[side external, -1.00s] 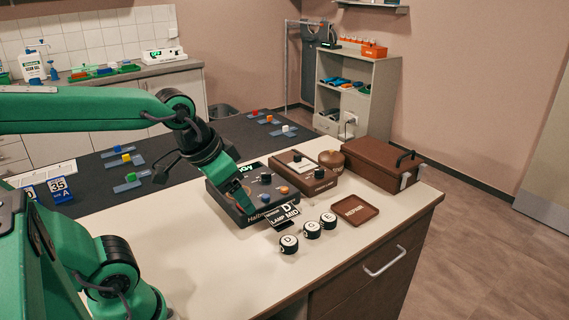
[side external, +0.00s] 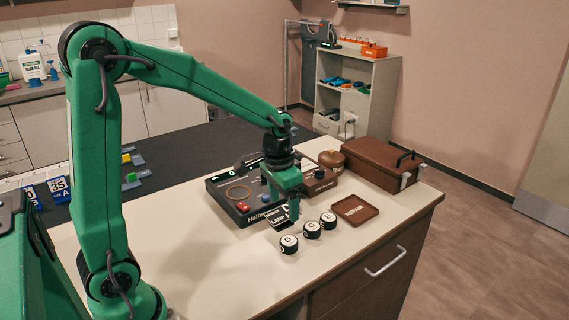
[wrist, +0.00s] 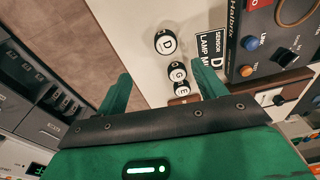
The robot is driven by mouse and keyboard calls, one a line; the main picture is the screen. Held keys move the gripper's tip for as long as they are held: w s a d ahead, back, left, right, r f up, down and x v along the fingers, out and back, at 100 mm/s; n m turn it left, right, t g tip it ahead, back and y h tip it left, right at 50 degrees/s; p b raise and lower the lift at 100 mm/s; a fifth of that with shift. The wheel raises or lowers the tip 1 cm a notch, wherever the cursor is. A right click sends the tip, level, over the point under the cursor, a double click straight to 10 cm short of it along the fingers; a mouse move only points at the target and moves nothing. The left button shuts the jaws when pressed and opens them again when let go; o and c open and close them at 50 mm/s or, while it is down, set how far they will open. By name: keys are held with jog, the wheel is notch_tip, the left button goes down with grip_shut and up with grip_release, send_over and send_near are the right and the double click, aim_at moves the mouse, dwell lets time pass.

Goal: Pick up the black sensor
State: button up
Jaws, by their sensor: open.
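Three round sensors with black sides and white lettered tops stand in a row on the light counter: D (side external: 288,244), G (side external: 312,230) and E (side external: 328,221). The wrist view also shows D (wrist: 165,43), G (wrist: 177,71) and E (wrist: 181,88). My gripper (side external: 293,211) points down above the counter, just behind the row, and partly covers a card. In the wrist view its green fingers (wrist: 162,86) are apart with nothing held, and the sensors appear between and beyond them. The card (wrist: 209,45) reads "SENSOR D" and "LAMP MID".
A dark Halbrix control box (side external: 232,207) with knobs stands left of my gripper. A brown tray (side external: 355,210) lies right of the sensors. The front counter is clear.

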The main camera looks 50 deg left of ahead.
jog(key=g, duration=0.1)
send_over(289, 240)
notch_tip(289, 240, down, 6)
jog(key=shift+w+r, duration=0.1)
jog(key=shift+w, duration=0.05)
jog(key=shift+f, duration=1.35)
jog(key=shift+f, duration=2.6)
jog(key=c, duration=1.1)
jog(key=shift+r, duration=0.2)
